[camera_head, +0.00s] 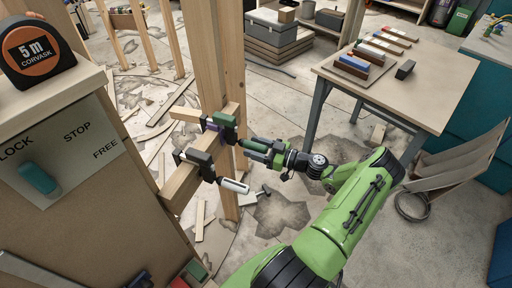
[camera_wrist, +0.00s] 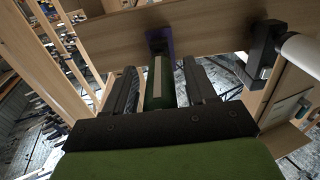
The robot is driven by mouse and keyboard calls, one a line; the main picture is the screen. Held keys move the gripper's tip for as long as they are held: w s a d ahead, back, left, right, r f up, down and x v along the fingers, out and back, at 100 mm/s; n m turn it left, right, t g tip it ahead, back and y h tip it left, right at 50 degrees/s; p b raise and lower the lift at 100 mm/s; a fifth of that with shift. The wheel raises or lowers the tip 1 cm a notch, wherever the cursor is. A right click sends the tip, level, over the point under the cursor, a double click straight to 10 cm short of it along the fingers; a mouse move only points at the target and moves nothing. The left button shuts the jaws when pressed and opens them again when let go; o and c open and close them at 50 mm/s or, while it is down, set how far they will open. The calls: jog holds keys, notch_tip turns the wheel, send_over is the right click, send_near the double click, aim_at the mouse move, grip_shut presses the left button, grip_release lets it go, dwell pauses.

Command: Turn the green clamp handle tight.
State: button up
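The green clamp (camera_head: 224,120) sits on the wooden beam beside the upright post, with a purple part (camera_wrist: 159,41) against the wood. Its green handle (camera_wrist: 159,84) points toward my wrist camera and lies between my two fingers. My gripper (camera_head: 262,149) reaches in from the right in the head view; in the wrist view the fingers (camera_wrist: 160,88) stand on either side of the handle. Narrow gaps show between fingers and handle, so my gripper looks open around it. The clamp's jaw contact is partly hidden.
A black clamp (camera_head: 198,161) with a white handle (camera_head: 235,186) grips the beam (camera_head: 178,188) just nearer, close to my gripper. A cabinet with a tape measure (camera_head: 38,49) stands at left. A workbench (camera_head: 435,90) with coloured blocks stands at right.

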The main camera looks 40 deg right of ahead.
jog(key=c, duration=1)
